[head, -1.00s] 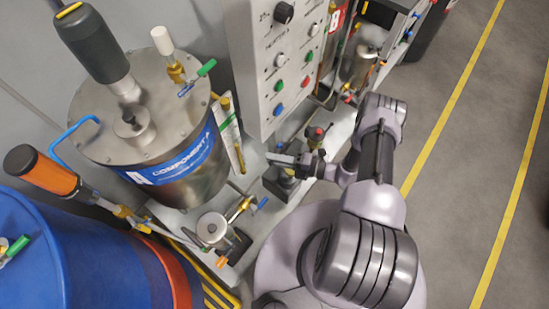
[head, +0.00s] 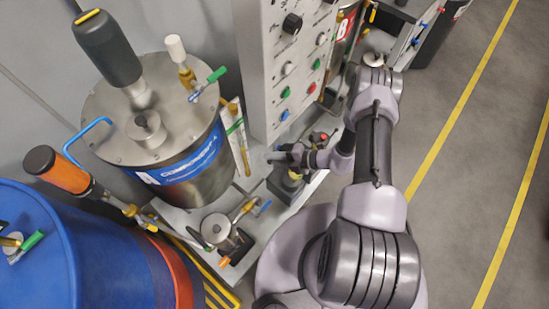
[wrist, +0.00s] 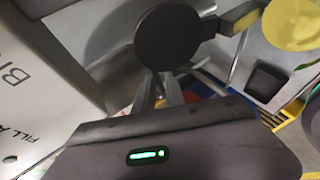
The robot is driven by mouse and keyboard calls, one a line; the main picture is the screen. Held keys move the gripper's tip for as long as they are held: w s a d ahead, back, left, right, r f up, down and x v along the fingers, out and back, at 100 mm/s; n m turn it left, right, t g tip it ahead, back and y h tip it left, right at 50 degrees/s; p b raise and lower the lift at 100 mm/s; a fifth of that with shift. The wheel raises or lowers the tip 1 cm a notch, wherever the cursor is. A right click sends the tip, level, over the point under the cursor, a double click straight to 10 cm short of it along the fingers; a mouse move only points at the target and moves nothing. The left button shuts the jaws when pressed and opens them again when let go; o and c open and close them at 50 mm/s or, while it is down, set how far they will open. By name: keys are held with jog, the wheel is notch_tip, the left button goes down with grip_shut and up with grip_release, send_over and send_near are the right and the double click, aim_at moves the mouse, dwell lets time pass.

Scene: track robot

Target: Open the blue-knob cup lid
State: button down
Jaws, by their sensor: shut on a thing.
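My gripper (head: 276,156) is low at the foot of the grey control panel, above a small dark stand (head: 285,186) with a yellow part. In the wrist view my gripper (wrist: 167,90) has its fingers together at a dark round piece (wrist: 175,37), which hides what is under it. This piece looks black, and no blue knob shows clearly on it. A yellow round part (wrist: 295,22) is at the upper right of the wrist view. A small steel cup with a grey lid (head: 217,228) stands apart, to the lower left of my gripper, beside a blue valve handle (head: 265,208).
The control panel (head: 262,75) rises close behind my gripper. A large steel tank (head: 185,182) and a blue drum (head: 90,255) stand left. A red knob (head: 322,137) is right of my gripper. The floor (head: 450,190) on the right is clear.

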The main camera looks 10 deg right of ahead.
jog(key=c, duration=1.5)
grip_release()
jog(key=shift+c, duration=0.2)
jog(key=p+v, duration=0.4)
jog(key=v, duration=1.3)
jog(key=shift+d, duration=0.15)
jog(key=shift+s, duration=0.1)
